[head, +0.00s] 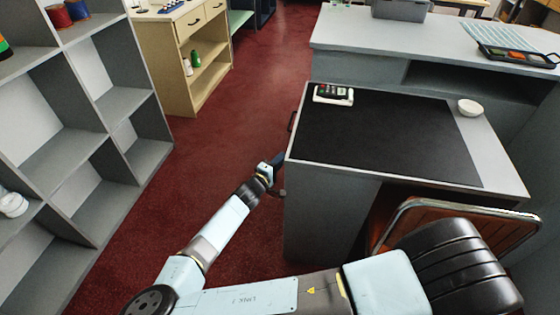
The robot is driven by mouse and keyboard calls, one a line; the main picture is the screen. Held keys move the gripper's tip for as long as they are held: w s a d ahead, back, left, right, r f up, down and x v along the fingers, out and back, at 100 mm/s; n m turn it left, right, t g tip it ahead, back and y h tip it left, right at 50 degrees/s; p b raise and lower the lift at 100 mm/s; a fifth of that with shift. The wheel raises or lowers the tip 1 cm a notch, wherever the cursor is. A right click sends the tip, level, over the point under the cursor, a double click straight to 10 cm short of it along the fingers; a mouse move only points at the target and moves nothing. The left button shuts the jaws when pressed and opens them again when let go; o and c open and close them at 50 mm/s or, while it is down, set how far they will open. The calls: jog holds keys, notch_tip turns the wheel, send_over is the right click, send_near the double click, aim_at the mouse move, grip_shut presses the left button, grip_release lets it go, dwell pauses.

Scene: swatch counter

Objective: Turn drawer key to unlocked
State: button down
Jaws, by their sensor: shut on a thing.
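The grey desk (493,170) with a black mat stands right of centre. A dark handle (291,121) shows on its left side, where the drawer front is seen almost edge-on. My gripper (280,160) is against this left side, just below the handle, and its tips are mostly hidden by the desk's edge and my wrist. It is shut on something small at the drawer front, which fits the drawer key. The key itself, and which way it is turned, cannot be seen.
A card reader (333,94) and a white bowl (471,107) are on the desk. An orange and black chair (455,255) stands at its front. Grey shelves (75,130) are at left and a wooden cabinet (185,50) behind. Red floor between them is clear.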

jog(key=c, duration=1.2)
grip_release()
jog(key=shift+f, duration=0.15)
jog(key=v, duration=1.3)
jog(key=shift+s+a, duration=0.25)
jog(key=shift+s, duration=0.1)
jog(key=shift+d, duration=0.1)
